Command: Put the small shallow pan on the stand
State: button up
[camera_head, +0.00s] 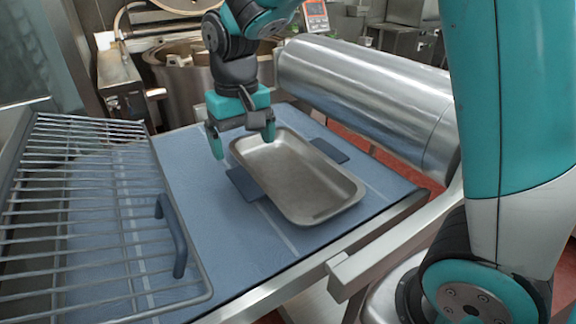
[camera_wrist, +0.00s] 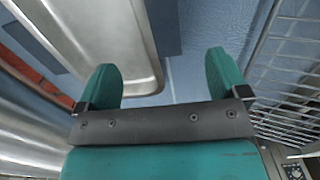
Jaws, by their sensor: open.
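The small shallow pan (camera_head: 305,180) is a grey metal rectangular tray with rounded corners. It lies on the blue work surface (camera_head: 190,190), over a dark blue flat piece (camera_head: 245,184) that sticks out on both sides. My gripper (camera_head: 242,143) points down at the pan's far left end. It is open and empty. In the wrist view (camera_wrist: 162,65), the pan's rim (camera_wrist: 150,60) lies between the two fingers, with one finger over the pan side and one outside it. Contact cannot be told. A raised wire rack (camera_head: 85,200) stands at the left; I cannot tell whether it is the stand.
A dark blue handle (camera_head: 172,235) stands up on the rack's right edge. A large steel cylinder (camera_head: 370,95) runs behind the table at the right. A kettle (camera_head: 185,75) is at the back. The blue surface between rack and pan is clear.

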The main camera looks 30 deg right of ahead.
aim_at(248, 180)
notch_tip(248, 180, down, 5)
jog(key=shift+f+p, duration=0.1)
jog(key=shift+p, duration=0.4)
jog(key=shift+d+f+p, duration=0.1)
jog(key=shift+f+p, duration=1.15)
jog(key=shift+f, duration=1.5)
jog(key=c, duration=1.2)
jog(key=shift+r, duration=0.1)
jog(key=shift+c, duration=0.9)
